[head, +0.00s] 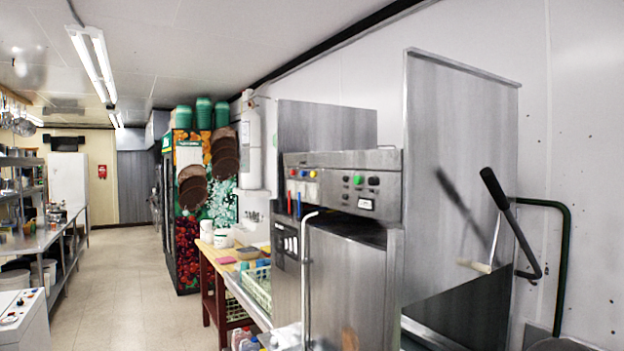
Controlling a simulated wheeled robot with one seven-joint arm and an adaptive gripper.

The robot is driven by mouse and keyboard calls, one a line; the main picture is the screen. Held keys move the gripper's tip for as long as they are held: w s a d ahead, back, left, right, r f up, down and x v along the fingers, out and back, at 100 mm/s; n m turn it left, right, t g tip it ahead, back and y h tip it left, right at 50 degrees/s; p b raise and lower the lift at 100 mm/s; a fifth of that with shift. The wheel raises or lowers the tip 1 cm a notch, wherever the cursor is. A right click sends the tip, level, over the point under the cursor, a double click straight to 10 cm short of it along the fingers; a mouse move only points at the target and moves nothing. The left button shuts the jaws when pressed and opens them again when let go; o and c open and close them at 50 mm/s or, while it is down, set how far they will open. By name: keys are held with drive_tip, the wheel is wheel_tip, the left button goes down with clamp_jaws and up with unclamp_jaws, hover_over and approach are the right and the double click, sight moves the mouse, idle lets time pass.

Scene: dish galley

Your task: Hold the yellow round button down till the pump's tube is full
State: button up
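A small yellow button (312,173) shows on the upper front panel of the steel dish machine (345,285), right of a red button (293,172) and a blue one (303,173). It looks round, but is too small to judge its shape surely or whether it is pressed. A white cabinet (24,333) at the lower left edge has small red and dark controls on its top, cut off by the frame. I cannot make out a yellow button there. No pump tube can be made out. My gripper is not in view.
A tiled floor aisle (110,290) runs clear toward the back. Steel shelves and a counter (40,238) line the left. A black-handled lever (510,222) sticks out at the right.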

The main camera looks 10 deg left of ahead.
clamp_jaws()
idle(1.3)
